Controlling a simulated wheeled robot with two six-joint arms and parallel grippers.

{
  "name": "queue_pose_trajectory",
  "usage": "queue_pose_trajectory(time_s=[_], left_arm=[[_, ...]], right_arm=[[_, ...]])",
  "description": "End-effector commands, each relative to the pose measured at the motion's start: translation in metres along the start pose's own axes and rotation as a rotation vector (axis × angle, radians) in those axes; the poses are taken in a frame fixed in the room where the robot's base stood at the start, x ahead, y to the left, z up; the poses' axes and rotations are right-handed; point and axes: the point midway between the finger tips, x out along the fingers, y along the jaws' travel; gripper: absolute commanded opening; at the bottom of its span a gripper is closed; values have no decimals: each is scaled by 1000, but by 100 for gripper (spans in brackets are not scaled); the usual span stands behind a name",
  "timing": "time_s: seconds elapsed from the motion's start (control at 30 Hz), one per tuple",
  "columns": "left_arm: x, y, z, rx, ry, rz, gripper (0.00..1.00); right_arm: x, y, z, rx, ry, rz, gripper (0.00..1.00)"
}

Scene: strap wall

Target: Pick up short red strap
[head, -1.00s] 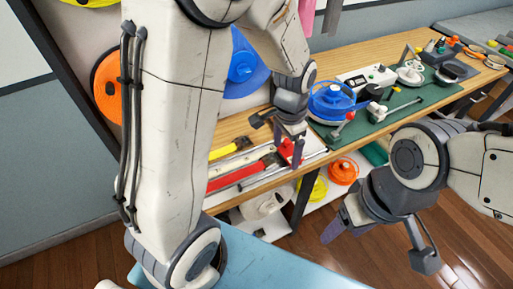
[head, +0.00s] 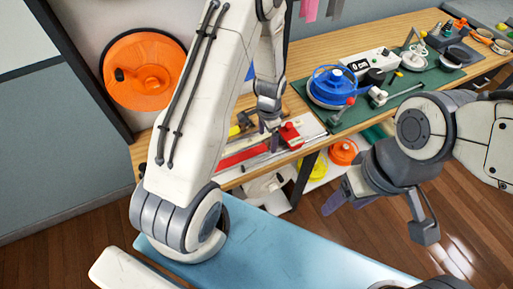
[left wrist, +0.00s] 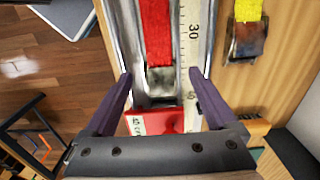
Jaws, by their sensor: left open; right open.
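The red strap (head: 240,155) lies in a pale metal measuring channel along the front of the wooden bench, with a yellow strap (head: 240,128) behind it. In the left wrist view the red strap (left wrist: 157,30) runs up out of frame and ends in a metal end piece (left wrist: 161,82), next to a scale. A red block (left wrist: 155,121) with a white label sits below that end. My left gripper (head: 268,130) is open above the channel; its fingers (left wrist: 161,74) stand either side of the strap's metal end, apart from it. My right gripper (head: 378,218) is open and empty in front of the bench.
A blue reel (head: 335,85) and tools stand on the green mat (head: 415,82) to the right. An orange reel (head: 145,70) hangs on the wall at left. Yellow and orange reels (head: 343,152) sit on the lower shelf. The floor (head: 60,265) is clear at lower left.

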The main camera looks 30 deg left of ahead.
Motion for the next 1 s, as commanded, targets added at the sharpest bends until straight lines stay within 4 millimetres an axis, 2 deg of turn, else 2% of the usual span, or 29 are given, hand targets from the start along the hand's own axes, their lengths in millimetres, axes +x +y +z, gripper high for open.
queue_pose_trajectory(time_s=[0.17, 0.4, 0.43, 0.57, 0.6, 0.67, 1.0], left_arm=[[17, 0, 0, 0, -1, 1, 91], [19, 0, 0, -1, 1, -1, 91], [19, 0, 0, -1, 1, -1, 87], [19, 0, 0, -1, 1, 0, 38], [19, 0, 0, -1, 0, 0, 22], [19, 0, 0, -1, 0, 0, 0], [16, 0, 0, 0, 0, 0, 0]], right_arm=[[-5, 0, 0, 0, 0, 0, 64], [-4, 0, 0, 0, 0, 0, 64], [-4, 0, 0, 0, 0, 0, 64], [-4, 0, 0, 0, 0, 0, 64], [-4, 0, 0, 0, 0, 0, 64], [-4, 0, 0, 0, 0, 0, 64], [-7, 0, 0, 0, 0, 0, 64]])
